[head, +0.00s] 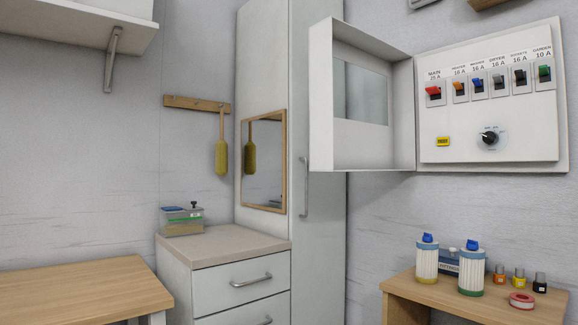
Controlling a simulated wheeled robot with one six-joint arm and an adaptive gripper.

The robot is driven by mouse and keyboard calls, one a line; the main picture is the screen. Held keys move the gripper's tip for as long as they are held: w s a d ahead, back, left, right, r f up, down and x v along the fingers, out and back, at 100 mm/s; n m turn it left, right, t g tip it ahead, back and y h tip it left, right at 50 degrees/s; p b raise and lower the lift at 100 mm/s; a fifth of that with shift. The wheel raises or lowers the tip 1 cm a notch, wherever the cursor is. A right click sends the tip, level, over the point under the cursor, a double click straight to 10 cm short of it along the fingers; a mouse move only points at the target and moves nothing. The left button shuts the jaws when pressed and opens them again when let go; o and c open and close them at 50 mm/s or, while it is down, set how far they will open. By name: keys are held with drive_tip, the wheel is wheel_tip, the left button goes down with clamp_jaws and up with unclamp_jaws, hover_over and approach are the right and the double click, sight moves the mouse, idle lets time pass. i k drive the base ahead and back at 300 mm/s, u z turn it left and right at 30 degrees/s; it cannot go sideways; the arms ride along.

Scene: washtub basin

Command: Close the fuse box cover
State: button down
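The fuse box (520,140) is a white panel on the wall at the upper right. It carries a row of switches with coloured levers, a round black knob and a small yellow label. Its cover (327,110) is a white, box-shaped lid with a window (361,92). The cover stands wide open, swung out to the left from the panel's left edge, in front of the tall cabinet. My gripper is not in this view.
A wooden table (400,288) below the box holds two ribbed canisters (427,260), small bottles and a red tape roll (521,300). A tall cabinet (325,215), a mirror (264,160) and a drawer unit (240,278) stand left. Wall below the box is bare.

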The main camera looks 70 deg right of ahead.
sight(337, 144)
drive_tip(key=z, duration=0.6)
drive_tip(key=i, duration=1)
drive_tip(key=z, duration=1)
